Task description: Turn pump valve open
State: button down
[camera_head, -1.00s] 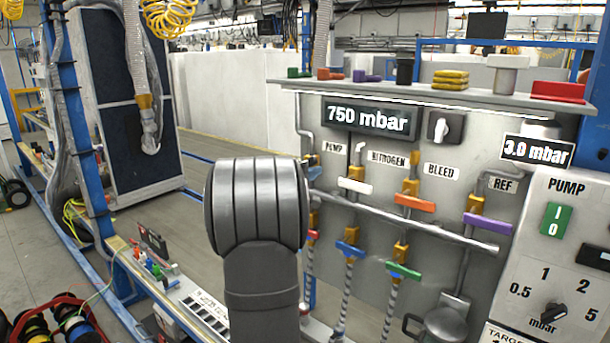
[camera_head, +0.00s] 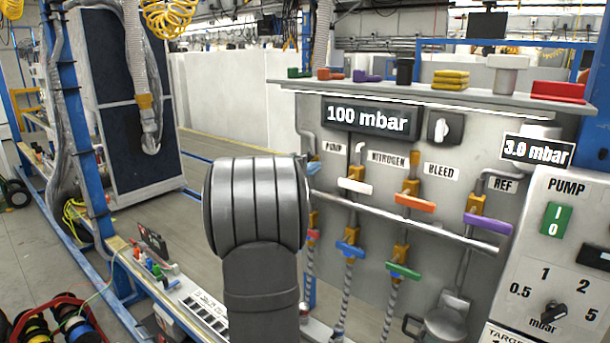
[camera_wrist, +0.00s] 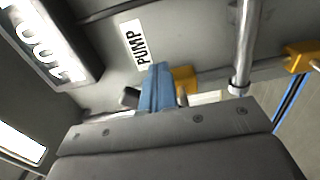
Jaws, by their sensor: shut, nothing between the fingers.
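The pump valve has a light blue handle (camera_head: 314,168) under the PUMP label (camera_head: 335,147) on the grey panel. In the head view my arm's large grey link partly covers this valve and hides my gripper. In the wrist view the blue handle (camera_wrist: 158,90) stands just beyond my gripper (camera_wrist: 165,128), beside its yellow valve body (camera_wrist: 185,78). My gripper is shut with nothing held. Its body hides the handle's lower end, so contact cannot be told. The pressure display (camera_head: 367,119) reads 100 mbar.
Beside it are the nitrogen valve with a white handle (camera_head: 355,186), the bleed valve with an orange handle (camera_head: 415,203) and a purple handle (camera_head: 487,223). Blue (camera_head: 349,249) and green (camera_head: 403,271) handles sit lower. A shelf (camera_head: 430,97) juts out above.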

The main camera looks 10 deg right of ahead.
jog(key=shift+w+a+r, duration=0.15)
jog(key=shift+a+r, duration=0.05)
jog(key=shift+r, duration=0.35)
jog(key=shift+w+a+r, duration=0.25)
jog(key=shift+w+r, duration=0.05)
jog(key=shift+r, duration=0.25)
